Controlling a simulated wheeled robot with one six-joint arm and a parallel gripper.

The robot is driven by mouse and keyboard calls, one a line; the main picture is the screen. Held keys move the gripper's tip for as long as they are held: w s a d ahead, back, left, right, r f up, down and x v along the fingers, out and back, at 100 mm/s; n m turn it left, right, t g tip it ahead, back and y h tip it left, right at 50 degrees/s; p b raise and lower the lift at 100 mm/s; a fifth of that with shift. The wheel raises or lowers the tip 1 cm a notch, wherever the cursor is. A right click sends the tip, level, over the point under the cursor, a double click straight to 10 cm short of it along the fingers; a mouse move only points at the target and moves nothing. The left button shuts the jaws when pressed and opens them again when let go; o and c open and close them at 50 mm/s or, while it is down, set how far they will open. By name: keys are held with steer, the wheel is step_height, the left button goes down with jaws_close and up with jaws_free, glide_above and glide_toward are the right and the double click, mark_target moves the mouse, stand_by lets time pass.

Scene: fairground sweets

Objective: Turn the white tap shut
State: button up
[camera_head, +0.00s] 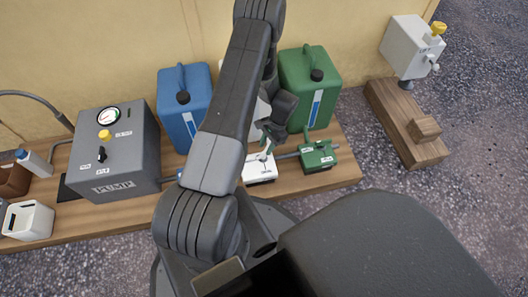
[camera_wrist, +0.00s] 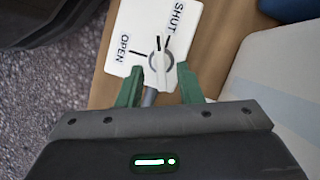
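The white tap (camera_head: 260,172) sits on the wooden bench below my gripper. In the wrist view its white plate (camera_wrist: 130,25) reads OPEN at left and SHUT at upper right. A dark line above the knob points between the two words, closer to the SHUT mark. My gripper (camera_wrist: 160,72) has green fingers, spread apart, one on each side of the knob's near side. Gaps show between knob and fingers. In the head view my gripper (camera_head: 268,135) partly hides the tap's handle.
A green tap (camera_head: 318,155) stands just right of the white one. A blue can (camera_head: 184,105) and a green can (camera_head: 310,85) stand behind. A grey pump box (camera_head: 115,155) is at left. Gravel lies in front of the bench.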

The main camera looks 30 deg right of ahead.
mark_target(264, 152)
steer(key=shift+b+x, duration=0.3)
steer(key=shift+x, duration=1.2)
steer(key=shift+c, duration=0.2)
jaws_close()
steer(key=shift+s+d+m+t+b, duration=0.1)
steer(key=shift+m+t+b, duration=0.3)
steer(key=shift+m, duration=0.7)
steer(key=m+t, duration=0.1)
steer(key=m, duration=0.1)
steer(key=shift+m, duration=0.3)
steer(key=shift+o, duration=0.2)
jaws_free()
